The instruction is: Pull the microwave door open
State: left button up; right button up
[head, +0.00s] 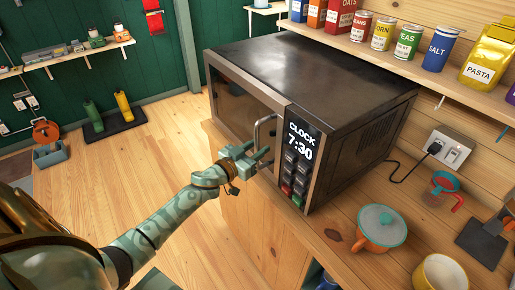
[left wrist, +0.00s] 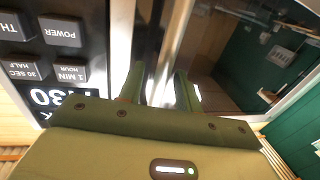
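The dark microwave (head: 310,85) stands on the wooden counter, its door (head: 238,102) shut in its frame. A metal bar handle (head: 257,131) is on the door's right side, next to the control panel (head: 297,160) showing 7:30. My left gripper (head: 262,158) is at the lower part of the handle. In the left wrist view its two green fingers (left wrist: 159,90) are apart, one on each side of the handle (left wrist: 176,40), with gaps visible beside the bar. How deep the bar sits between them is hard to tell. My right gripper is not in view.
A shelf of cans and packets (head: 400,60) runs above. The floor (head: 150,150) left of the microwave front is clear.

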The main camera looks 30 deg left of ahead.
pick_arm(q)
jog(key=shift+w+d, duration=0.1)
jog(key=shift+w, duration=0.15)
jog(key=shift+s, duration=0.1)
grip_shut()
